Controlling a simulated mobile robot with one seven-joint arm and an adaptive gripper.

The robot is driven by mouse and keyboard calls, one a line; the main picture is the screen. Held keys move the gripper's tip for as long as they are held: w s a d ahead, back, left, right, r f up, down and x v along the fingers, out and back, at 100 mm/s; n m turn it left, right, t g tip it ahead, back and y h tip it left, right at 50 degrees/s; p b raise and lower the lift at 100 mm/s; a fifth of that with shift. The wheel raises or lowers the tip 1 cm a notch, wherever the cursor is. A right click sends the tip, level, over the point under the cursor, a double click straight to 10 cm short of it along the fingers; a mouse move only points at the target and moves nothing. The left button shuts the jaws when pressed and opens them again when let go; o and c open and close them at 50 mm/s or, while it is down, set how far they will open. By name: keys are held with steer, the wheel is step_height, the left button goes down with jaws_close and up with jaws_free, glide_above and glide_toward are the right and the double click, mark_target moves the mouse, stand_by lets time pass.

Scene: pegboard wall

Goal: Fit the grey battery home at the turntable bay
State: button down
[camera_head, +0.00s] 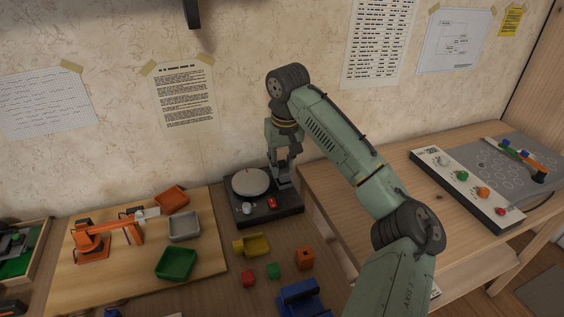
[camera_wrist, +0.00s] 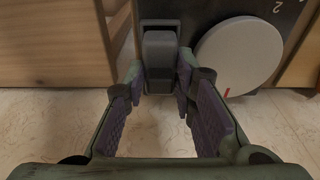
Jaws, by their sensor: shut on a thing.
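The turntable has a black base (camera_head: 262,212) and a round pale platter (camera_head: 250,181). In the wrist view the platter (camera_wrist: 238,55) is right of my fingers. My gripper (camera_head: 283,165) is at the back right of the base. In the wrist view my gripper (camera_wrist: 160,77) is shut on the grey battery (camera_wrist: 159,50), an upright-looking block between the fingertips. A darker grey housing, seemingly the bay (camera_wrist: 160,24), lies right at the battery's far end. I cannot tell how deep the battery sits in it. In the head view my fingers mostly hide the battery.
A wooden table (camera_head: 330,190) stands close right of the turntable, and the wall is close behind. A yellow tray (camera_head: 252,246), green block (camera_head: 273,270), red block (camera_head: 248,278) and orange block (camera_head: 304,257) lie in front. A board with trays (camera_head: 184,226) is left.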

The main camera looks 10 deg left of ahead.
mark_target(282, 161)
steer(key=shift+f, duration=0.75)
stand_by(1.1)
steer(key=c, duration=1.2)
jaws_free()
steer(key=shift+c, duration=0.2)
steer(key=shift+o, duration=0.4)
steer(key=shift+o, duration=1.4)
steer(key=shift+p, duration=0.3)
steer(key=shift+r+p, duration=2.9)
steer(key=shift+r, duration=0.6)
